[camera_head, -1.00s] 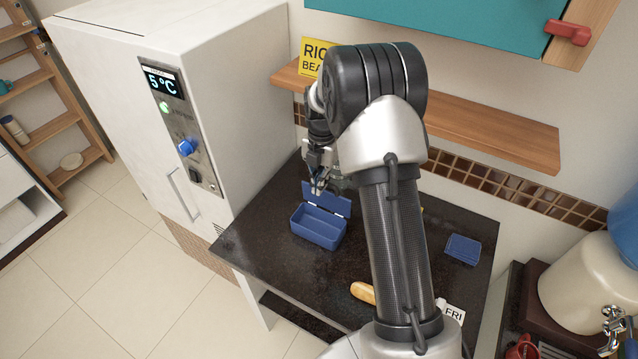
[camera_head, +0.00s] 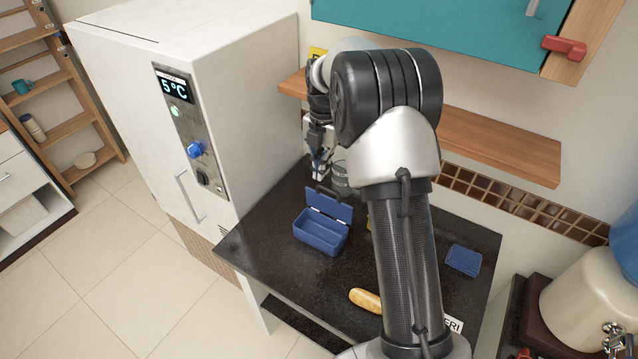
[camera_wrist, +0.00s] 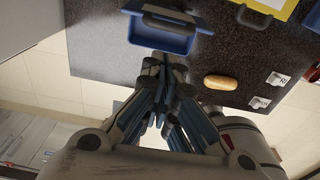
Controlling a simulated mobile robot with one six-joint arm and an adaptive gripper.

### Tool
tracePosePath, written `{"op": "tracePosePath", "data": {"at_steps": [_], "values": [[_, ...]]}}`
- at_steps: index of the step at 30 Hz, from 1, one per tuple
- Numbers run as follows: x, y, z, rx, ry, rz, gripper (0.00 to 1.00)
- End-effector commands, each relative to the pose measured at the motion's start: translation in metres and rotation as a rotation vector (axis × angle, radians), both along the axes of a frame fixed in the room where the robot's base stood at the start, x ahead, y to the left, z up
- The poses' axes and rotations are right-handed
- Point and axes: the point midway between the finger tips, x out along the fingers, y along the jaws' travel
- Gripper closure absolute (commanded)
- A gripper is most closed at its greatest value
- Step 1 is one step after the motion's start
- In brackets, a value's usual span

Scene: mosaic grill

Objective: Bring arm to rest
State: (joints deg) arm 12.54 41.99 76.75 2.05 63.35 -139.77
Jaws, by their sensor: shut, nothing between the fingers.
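My gripper (camera_head: 318,174) is shut and empty. In the head view it hangs above the dark counter, just behind and above the open blue box (camera_head: 319,238), apart from it as far as I can tell. My arm's large elbow and forearm cover the middle of the head view. In the wrist view my gripper (camera_wrist: 160,112) has its fingers together, and the open blue box (camera_wrist: 160,38) shows beyond the fingertips.
The dark counter (camera_head: 270,245) also bears a bread roll (camera_head: 366,300) and a second blue box (camera_head: 463,260). A white fridge (camera_head: 250,110) stands at left. A wooden shelf (camera_head: 500,145) and a teal cabinet (camera_head: 440,30) are above. A water dispenser (camera_head: 575,310) is at right.

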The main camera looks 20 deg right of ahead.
Motion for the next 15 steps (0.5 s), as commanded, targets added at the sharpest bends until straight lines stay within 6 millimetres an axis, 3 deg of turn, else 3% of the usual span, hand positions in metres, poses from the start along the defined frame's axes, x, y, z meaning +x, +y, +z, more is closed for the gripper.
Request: {"op": "tracePosePath", "data": {"at_steps": [10, 15], "values": [[0.002, -0.004, 0.016, -0.002, -0.001, -0.016, 1.00], [-0.018, 0.012, 0.043, -0.016, -0.040, -0.204, 1.00]]}}
